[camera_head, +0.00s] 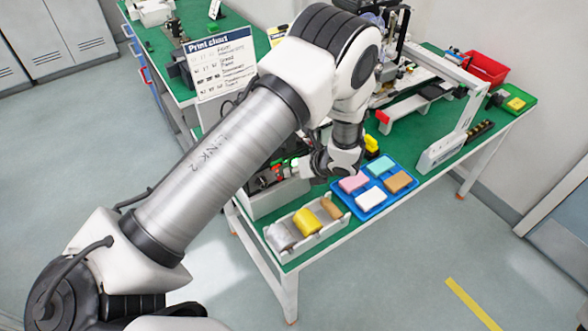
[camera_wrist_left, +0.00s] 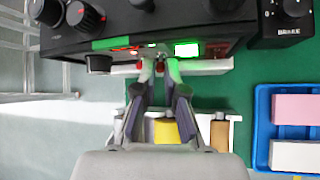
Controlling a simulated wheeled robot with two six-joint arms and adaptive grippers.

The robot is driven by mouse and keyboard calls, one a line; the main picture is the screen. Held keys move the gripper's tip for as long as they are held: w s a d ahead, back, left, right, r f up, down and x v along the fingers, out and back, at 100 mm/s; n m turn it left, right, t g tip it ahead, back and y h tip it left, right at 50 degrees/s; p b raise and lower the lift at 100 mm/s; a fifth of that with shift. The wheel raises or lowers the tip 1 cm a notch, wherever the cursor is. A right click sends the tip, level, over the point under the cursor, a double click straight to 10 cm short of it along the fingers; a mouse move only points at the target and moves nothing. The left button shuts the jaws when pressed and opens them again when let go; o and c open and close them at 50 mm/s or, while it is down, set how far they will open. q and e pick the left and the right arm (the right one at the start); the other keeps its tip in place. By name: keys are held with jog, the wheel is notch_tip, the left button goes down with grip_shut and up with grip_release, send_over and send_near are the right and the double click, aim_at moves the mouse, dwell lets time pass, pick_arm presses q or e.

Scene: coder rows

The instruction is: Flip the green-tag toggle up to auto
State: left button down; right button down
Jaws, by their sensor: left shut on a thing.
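A dark control unit (camera_wrist_left: 150,28) fills the top of the left wrist view. A green tag (camera_wrist_left: 110,43) is on its front edge, and a lit green display (camera_wrist_left: 187,50) sits to the right. My left gripper (camera_wrist_left: 160,68) is at the unit's front, below and between the tag and display. Its fingers are close together on a small toggle lever, mostly hidden between the tips, so its position and tag cannot be read. In the head view the left gripper (camera_head: 300,166) is beside the unit, largely hidden by my wrist. My right gripper is not in view.
Black knobs (camera_wrist_left: 80,14) are on the unit. A white bin (camera_head: 312,238) with rolls stands at the bench's front. A blue tray (camera_head: 371,213) with coloured blocks lies beside it. A sign board (camera_head: 222,65) stands behind my arm. A red bin (camera_head: 484,70) is far right.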

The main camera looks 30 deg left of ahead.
pick_arm(q)
jog(key=shift+r, duration=0.1)
dwell(0.3)
jog(key=c, duration=1.2)
grip_release()
jog(key=shift+c, duration=0.2)
jog(key=v, duration=0.7)
jog(key=shift+r, duration=0.2)
jog(key=shift+w, duration=0.1)
jog(key=shift+d, duration=0.15)
